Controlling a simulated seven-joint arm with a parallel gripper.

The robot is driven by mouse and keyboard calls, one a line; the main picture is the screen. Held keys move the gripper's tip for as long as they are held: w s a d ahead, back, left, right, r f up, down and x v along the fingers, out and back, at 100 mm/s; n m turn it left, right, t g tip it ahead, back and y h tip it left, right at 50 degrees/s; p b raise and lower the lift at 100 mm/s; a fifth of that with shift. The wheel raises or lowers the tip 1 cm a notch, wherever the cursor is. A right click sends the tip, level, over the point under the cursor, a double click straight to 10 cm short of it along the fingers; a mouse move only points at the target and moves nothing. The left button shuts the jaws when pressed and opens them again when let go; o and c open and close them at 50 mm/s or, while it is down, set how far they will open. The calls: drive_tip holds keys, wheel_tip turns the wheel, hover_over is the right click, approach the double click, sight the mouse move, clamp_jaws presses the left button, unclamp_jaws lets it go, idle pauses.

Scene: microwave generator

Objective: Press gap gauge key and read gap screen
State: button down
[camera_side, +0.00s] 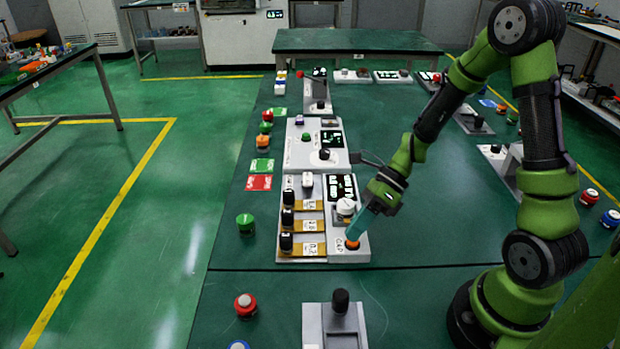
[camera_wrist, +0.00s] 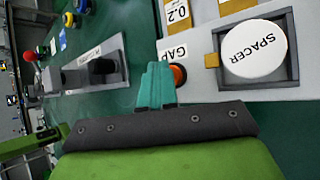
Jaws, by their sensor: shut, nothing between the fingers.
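My gripper (camera_side: 354,234) has teal fingers, pressed together with nothing between them. In the side view its tips are at the orange gap key (camera_side: 351,244), low on the right of a light grey panel (camera_side: 325,258). In the wrist view the fingers (camera_wrist: 156,84) partly cover the orange key (camera_wrist: 179,75), beside the label "GAP" (camera_wrist: 174,53). I cannot tell whether the tips touch the key. A black screen with white marks (camera_side: 341,187), which may be the gap screen, sits at the panel's upper right; its text is too small to read.
A round white "SPACER" knob (camera_wrist: 253,48) stands close to the key. Several black knobs on tan strips (camera_side: 308,226) line the panel's left part. A green button (camera_side: 245,223) and a red button (camera_side: 245,305) stand apart to the left. A grey lever box (camera_side: 335,325) is in front.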

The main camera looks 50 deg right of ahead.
drive_tip(key=shift+r, duration=0.95)
drive_tip(key=shift+r, duration=0.1)
wheel_tip(320, 180, up, 5)
drive_tip(key=shift+f, duration=0.1)
idle(0.7)
